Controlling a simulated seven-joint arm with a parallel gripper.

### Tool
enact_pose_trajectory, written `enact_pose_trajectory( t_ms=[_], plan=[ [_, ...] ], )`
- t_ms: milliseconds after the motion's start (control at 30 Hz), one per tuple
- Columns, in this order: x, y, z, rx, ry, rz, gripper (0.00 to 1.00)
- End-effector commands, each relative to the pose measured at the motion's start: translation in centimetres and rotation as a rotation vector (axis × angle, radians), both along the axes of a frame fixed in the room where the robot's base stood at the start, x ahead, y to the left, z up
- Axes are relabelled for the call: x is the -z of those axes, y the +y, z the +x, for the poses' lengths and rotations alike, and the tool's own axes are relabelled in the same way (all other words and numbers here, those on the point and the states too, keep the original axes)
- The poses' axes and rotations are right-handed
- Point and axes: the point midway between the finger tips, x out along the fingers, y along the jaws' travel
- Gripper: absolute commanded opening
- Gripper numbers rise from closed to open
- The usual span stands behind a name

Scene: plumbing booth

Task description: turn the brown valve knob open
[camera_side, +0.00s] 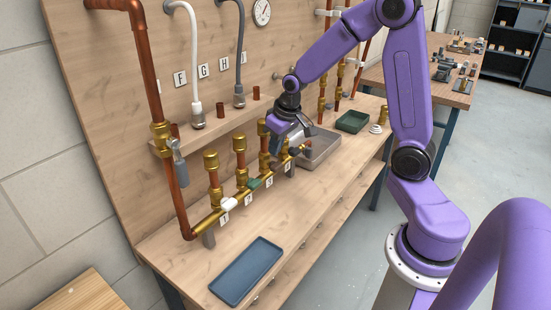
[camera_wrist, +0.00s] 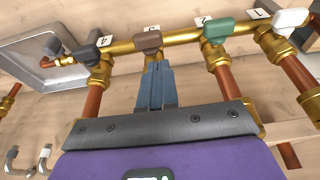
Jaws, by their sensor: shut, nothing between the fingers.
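The brown valve knob (camera_wrist: 148,41) sits on the brass pipe (camera_wrist: 183,37) in the wrist view, between a dark grey knob (camera_wrist: 86,49) and a green knob (camera_wrist: 217,31). Its bar looks roughly in line with the pipe. My gripper (camera_wrist: 157,66) is shut and empty, its fingertips together just below the brown knob in the picture. I cannot tell whether they touch it. In the side view my gripper (camera_side: 284,152) is over the right part of the manifold, and the brown knob is mostly hidden there.
A white knob (camera_wrist: 292,18) ends the row in the wrist view. Copper risers with brass fittings (camera_side: 211,161) stand close behind the knobs. A grey tray (camera_side: 320,150) is beside the manifold, with a green tray (camera_side: 352,121) beyond. A blue tray (camera_side: 246,271) lies at the bench front.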

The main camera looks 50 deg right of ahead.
Motion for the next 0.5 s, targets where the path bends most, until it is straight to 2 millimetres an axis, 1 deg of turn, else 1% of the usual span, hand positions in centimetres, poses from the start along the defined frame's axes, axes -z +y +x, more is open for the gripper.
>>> enact_pose_trajectory(
  t_ms=[100, 200, 333, 500],
  plan=[
    [1.9, 0.0, 0.0, -0.001, 0.005, 0.000, 0.00],
    [3.0, 0.0, 0.0, -0.001, 0.004, 0.000, 0.00],
    [4.0, 0.0, 0.1, 0.001, 0.002, 0.000, 0.00],
    [4.4, 0.0, 0.1, 0.000, 0.000, 0.000, 0.00]
  ],
)
